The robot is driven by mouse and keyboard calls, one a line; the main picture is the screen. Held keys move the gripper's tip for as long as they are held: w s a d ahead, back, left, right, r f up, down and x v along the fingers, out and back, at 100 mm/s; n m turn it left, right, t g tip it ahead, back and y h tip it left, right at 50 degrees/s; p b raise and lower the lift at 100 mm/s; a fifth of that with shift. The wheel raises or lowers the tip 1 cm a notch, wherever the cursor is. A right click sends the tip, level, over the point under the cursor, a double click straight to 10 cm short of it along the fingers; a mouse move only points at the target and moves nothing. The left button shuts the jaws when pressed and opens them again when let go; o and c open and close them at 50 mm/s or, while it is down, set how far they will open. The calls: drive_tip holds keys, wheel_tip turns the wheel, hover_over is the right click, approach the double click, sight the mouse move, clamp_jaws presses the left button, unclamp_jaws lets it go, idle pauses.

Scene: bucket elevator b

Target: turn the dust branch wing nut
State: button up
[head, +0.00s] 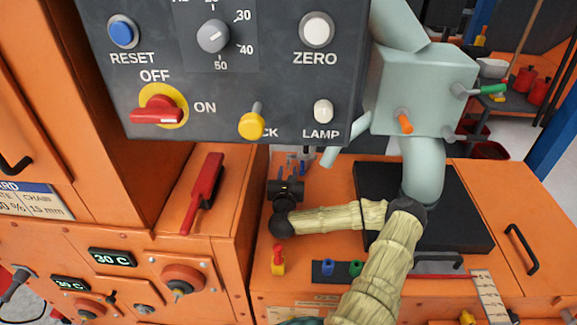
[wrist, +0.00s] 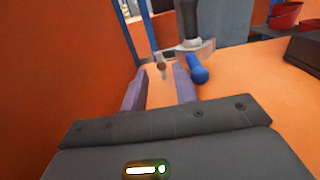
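My gripper (head: 288,172) reaches over the orange deck, behind and below the dark control panel. In the wrist view its two purple-grey fingers (wrist: 159,88) are apart, with orange surface showing between them. A small brownish piece (wrist: 161,64) on a thin stem shows beyond and between the fingertips, apart from them. It may be the dust branch wing nut, but it is too small to tell. A blue round-ended piece (wrist: 198,73) lies just beyond the right finger, below a metal part with a dark handle (wrist: 189,18). In the head view my gripper and the panel hide most of this spot.
The control panel (head: 280,90) overhangs the deck. A grey-green duct box (head: 420,90) with an orange handle (head: 403,121) stands at right, above a black plate (head: 470,215). A red lever (head: 203,193) rises at left. An orange wall (wrist: 60,70) flanks the gripper's left.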

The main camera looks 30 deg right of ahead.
sight(289, 161)
drive_tip(key=b+x, duration=0.1)
drive_tip(key=x, duration=0.4)
drive_tip(key=shift+s+a, duration=0.1)
clamp_jaws()
drive_tip(key=shift+n+p, duration=0.6)
drive_tip(key=n+p, duration=0.2)
drive_tip(key=shift+a+n, duration=0.2)
drive_tip(key=shift+n, duration=0.1)
drive_tip(key=shift+w+n+p, duration=0.2)
drive_tip(key=shift+n+p, duration=0.55)
drive_tip(key=shift+n, duration=0.35)
drive_tip(key=shift+a+f+n+p, duration=0.1)
drive_tip(key=shift+f+n+p, duration=0.1)
drive_tip(key=shift+n+p, duration=0.35)
drive_tip(key=shift+n, duration=0.25)
